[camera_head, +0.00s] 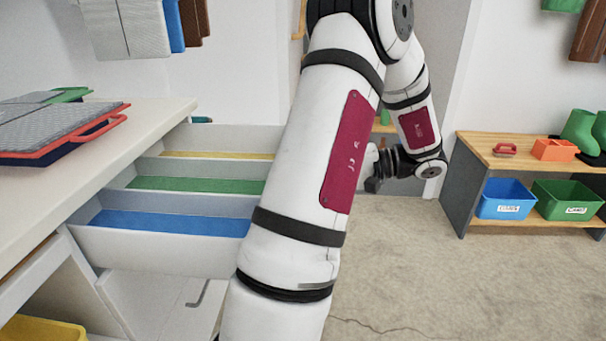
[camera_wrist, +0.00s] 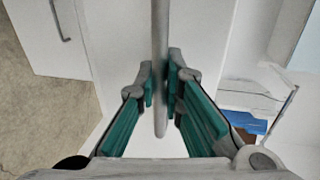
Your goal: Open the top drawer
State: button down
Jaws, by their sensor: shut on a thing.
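The top drawer (camera_head: 160,252) is pulled well out from under the white worktop. Its inside shows yellow, green and blue strips between pale dividers. My arm hides its front panel in the head view. In the wrist view, a long grey handle bar (camera_wrist: 160,28) stands in front of a white panel and runs between my fingers. My gripper (camera_wrist: 161,78) is shut on this bar, with a teal-padded finger on each side. In the head view my gripper (camera_head: 373,184) shows only partly, beyond my arm.
A lower door with a handle (camera_head: 198,294) and a yellow bin (camera_head: 42,330) are below. A wooden shelf (camera_head: 520,152) with blue and green bins stands right. The floor between is clear.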

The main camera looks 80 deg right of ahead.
jog(key=c, duration=2)
grip_release()
jog(key=shift+o, duration=0.2)
jog(key=shift+s, duration=0.1)
jog(key=v, duration=1.1)
jog(key=shift+s+d, duration=0.15)
jog(key=shift+s, duration=0.25)
